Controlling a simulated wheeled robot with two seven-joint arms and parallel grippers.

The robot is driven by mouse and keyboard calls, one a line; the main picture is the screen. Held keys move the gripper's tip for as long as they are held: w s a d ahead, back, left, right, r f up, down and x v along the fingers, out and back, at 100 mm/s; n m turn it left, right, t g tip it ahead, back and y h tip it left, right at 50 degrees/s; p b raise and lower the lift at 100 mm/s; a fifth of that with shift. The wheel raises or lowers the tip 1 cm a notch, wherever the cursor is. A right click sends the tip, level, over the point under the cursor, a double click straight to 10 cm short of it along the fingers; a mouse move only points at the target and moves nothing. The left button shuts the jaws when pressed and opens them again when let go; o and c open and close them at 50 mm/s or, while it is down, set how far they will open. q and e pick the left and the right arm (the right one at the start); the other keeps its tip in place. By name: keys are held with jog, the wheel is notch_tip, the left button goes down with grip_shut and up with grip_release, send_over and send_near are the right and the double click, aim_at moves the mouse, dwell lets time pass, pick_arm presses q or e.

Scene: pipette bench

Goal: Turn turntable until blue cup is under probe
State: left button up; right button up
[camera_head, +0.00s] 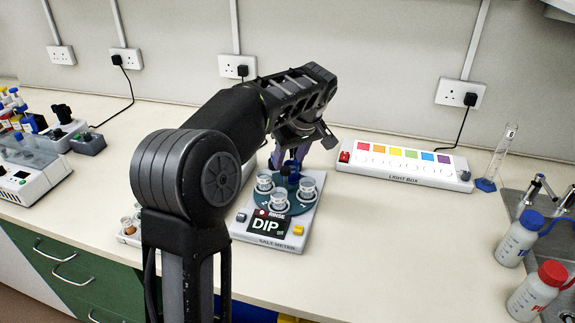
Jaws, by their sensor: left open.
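The teal turntable (292,210) sits on the white salt meter (261,238), whose screen reads DIP. Three clear cups show on it: a left cup (264,183), a right cup (307,188) and a front cup (279,201). I cannot tell which one is the blue cup. A dark blue part (291,173) stands near the turntable's middle; I cannot tell whether it is the probe. My left gripper (288,163) is open, pointing down at the turntable's back edge. My arm hides part of that area, and contact cannot be told. My right gripper is out of view.
A light box (403,180) with coloured squares lies behind to the right, beside a glass cylinder (495,158). Wash bottles (518,238) stand by the sink at right. Lab devices (32,165) are at far left.

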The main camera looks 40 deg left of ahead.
pick_arm(q)
jog(key=shift+v, duration=1.9)
